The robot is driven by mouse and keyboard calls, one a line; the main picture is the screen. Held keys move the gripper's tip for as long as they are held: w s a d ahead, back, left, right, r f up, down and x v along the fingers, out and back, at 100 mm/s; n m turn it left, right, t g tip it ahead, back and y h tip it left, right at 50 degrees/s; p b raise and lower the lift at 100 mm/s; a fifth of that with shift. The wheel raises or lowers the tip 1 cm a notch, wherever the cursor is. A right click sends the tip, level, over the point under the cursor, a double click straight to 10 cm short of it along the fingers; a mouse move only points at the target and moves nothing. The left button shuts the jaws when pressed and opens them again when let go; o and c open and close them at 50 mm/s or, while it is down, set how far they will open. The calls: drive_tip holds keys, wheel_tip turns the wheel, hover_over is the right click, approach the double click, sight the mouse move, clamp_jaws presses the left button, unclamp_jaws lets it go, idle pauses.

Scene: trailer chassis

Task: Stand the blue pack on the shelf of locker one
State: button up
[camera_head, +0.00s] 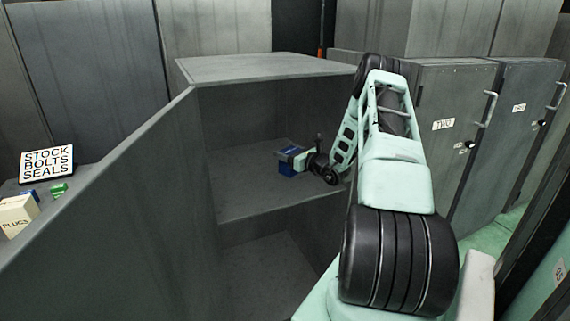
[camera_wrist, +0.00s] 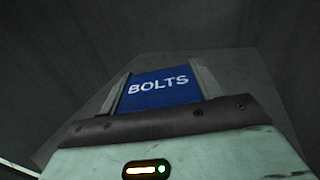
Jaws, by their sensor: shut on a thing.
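The blue pack (camera_head: 287,169) is inside the open grey locker at the middle of the head view, low over or on its shelf (camera_head: 255,200). I cannot tell whether its base touches the shelf. My gripper (camera_head: 299,158) reaches in from the right and is shut on the pack. In the wrist view the pack (camera_wrist: 158,88) shows white letters reading BOLTS, with a finger of my gripper (camera_wrist: 160,90) along each side. The open locker's own number is not in view. Its door (camera_head: 130,180) stands open on the left.
A locker marked TWO (camera_head: 443,125) stands shut to the right, with another shut locker (camera_head: 520,108) beyond it. At the left, a sign (camera_head: 47,163) reads STOCK BOLTS SEALS near a cream PLUGS box (camera_head: 17,215) and small green items (camera_head: 58,189). The shelf around the pack is clear.

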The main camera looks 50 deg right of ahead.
drive_tip(key=shift+f, duration=1.9)
drive_tip(key=shift+f, duration=0.1)
drive_tip(key=o, duration=1.1)
drive_tip(key=shift+o, duration=0.2)
drive_tip(key=shift+s, duration=0.15)
drive_tip(key=s, duration=0.4)
drive_tip(key=s+a, duration=0.1)
drive_tip(key=s, duration=0.2)
drive_tip(key=s+b, duration=0.1)
drive_tip(key=s, duration=0.3)
drive_tip(key=shift+s+a, duration=0.15)
drive_tip(key=shift+s, duration=0.2)
drive_tip(key=shift+s, duration=0.1)
